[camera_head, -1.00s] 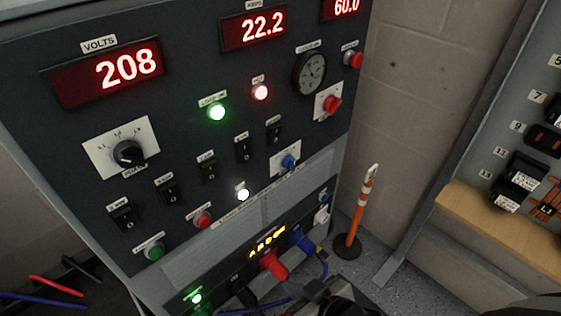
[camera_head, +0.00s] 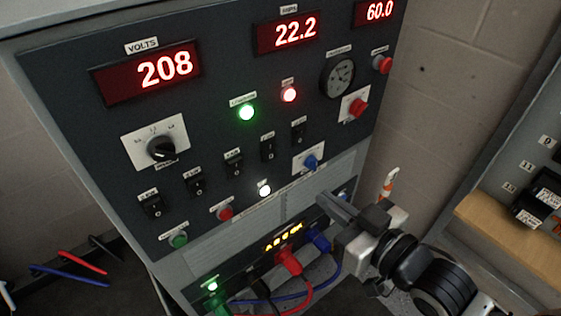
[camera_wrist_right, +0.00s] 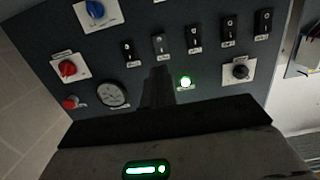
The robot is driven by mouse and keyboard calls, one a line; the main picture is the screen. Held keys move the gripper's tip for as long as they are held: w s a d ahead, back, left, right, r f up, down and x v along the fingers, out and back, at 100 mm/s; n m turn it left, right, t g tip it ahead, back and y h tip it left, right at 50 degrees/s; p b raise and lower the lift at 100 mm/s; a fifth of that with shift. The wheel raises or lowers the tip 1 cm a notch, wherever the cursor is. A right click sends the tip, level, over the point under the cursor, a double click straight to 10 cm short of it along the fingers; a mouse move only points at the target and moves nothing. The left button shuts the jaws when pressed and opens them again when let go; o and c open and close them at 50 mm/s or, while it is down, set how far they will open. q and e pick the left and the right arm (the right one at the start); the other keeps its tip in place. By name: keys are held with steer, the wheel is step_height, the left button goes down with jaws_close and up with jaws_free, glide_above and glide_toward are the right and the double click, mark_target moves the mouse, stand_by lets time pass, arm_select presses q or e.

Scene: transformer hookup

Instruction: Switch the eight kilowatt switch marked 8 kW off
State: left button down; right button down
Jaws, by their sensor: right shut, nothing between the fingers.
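A row of several black rocker switches runs diagonally across the dark panel, from the lower left switch (camera_head: 152,205) past the middle one (camera_head: 233,165) to the upper right one (camera_head: 298,131). Their small labels are too blurred to read, so I cannot tell which is marked 8 kW. My right gripper (camera_head: 328,203) is shut and empty, in front of the panel's lower right, below the switches and apart from them. In the right wrist view, which shows the panel upside down, its dark fingers (camera_wrist_right: 158,88) point toward the switch row (camera_wrist_right: 194,38). My left gripper is out of view.
Near the switches are a blue knob (camera_head: 311,162), a red knob (camera_head: 357,107), a black selector (camera_head: 161,148), a red button (camera_head: 224,213) and a green button (camera_head: 178,240). Plugged cables (camera_head: 288,262) stick out below.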

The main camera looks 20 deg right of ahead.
mark_target(271, 157)
steer(key=p+x, duration=0.1)
steer(key=x, duration=1.2)
steer(key=shift+w+a, duration=0.15)
steer(key=shift+w, duration=0.15)
steer(key=shift+w+f, duration=0.1)
